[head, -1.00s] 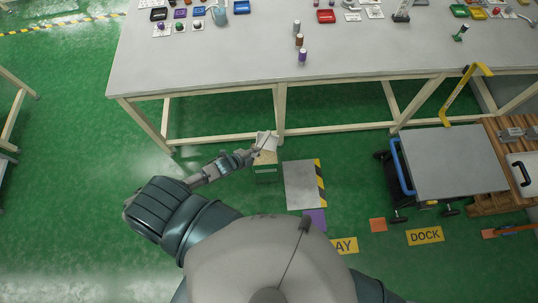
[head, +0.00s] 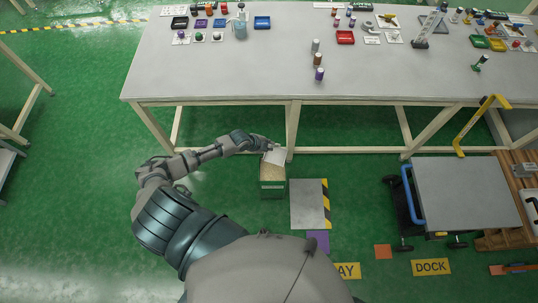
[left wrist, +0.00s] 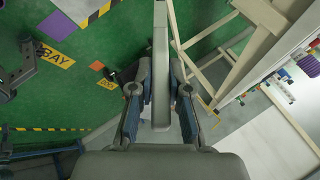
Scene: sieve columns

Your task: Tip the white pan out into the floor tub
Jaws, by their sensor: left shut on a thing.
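The white pan (head: 276,156) shows in the head view as a small pale sheet at my left gripper (head: 264,147). That gripper is shut on it. In the left wrist view the pan (left wrist: 161,65) is seen edge-on as a narrow grey-white strip between the two fingers (left wrist: 160,110). The floor tub (head: 272,189) is a green box on the floor below, with tan material showing inside its top. The pan is over the tub's far end and looks tilted; its inside is hidden.
A long workbench (head: 230,75) with small items stands behind, its legs close beyond the tub. A grey floor plate (head: 308,204) with a striped edge lies right of the tub. A cart (head: 465,190) stands farther right. Green floor at left is clear.

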